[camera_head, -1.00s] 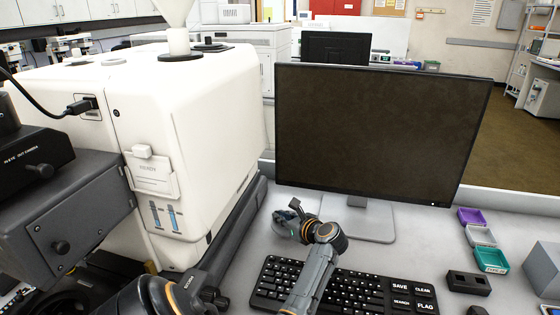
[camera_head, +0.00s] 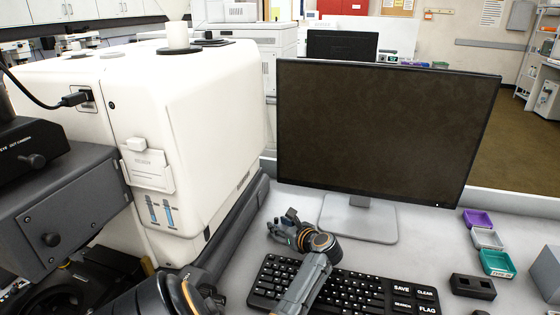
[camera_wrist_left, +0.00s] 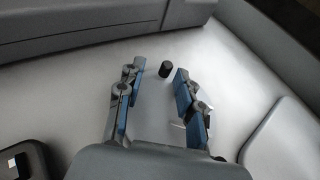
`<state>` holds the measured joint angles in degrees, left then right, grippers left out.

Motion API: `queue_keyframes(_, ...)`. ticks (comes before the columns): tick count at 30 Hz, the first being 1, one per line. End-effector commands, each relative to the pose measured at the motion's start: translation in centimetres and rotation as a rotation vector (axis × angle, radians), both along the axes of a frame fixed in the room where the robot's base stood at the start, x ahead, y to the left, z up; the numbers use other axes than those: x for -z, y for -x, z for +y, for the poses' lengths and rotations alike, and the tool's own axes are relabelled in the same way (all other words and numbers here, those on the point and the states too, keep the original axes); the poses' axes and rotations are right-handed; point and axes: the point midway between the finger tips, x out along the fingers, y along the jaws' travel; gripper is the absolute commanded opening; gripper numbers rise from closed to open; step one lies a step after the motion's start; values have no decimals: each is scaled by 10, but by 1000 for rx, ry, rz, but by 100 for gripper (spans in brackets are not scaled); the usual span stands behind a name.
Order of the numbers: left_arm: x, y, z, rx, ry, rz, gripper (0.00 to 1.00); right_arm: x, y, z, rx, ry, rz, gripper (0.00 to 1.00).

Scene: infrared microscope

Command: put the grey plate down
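My left gripper (camera_head: 284,231) is low over the grey bench, between the white instrument and the monitor foot. In the left wrist view its two blue-padded fingers (camera_wrist_left: 160,72) are apart, with no plate between them. A small black cylinder (camera_wrist_left: 166,69) shows between the fingertips; I cannot tell whether they touch it. I cannot make out a grey plate in either gripper. A shallow light-grey tray (camera_head: 486,239) lies at the right, between a purple tray (camera_head: 478,219) and a teal tray (camera_head: 497,263), away from the left gripper. My right gripper is not in view.
The monitor (camera_head: 385,135) stands behind, its grey foot (camera_head: 375,225) right of the gripper. The keyboard (camera_head: 345,291) lies in front, partly under my left arm. The white instrument (camera_head: 185,130) blocks the left. A black block (camera_head: 473,286) sits at the right. Bare bench lies around the gripper.

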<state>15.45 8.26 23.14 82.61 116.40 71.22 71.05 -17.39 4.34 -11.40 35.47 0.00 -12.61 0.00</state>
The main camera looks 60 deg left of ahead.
Motion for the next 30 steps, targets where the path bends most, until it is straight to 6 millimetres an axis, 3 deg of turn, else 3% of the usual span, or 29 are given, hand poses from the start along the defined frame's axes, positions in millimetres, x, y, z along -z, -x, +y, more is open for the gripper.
queue_keyframes(7, -5, 0, 0, 1, -1, 1, 36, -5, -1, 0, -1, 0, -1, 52)
queue_keyframes(21, -32, 0, -87, 1, 3, -3, 36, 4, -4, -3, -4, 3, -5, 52)
queue_keyframes(30, -43, 0, -112, 0, 0, 0, 36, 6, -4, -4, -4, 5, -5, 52)
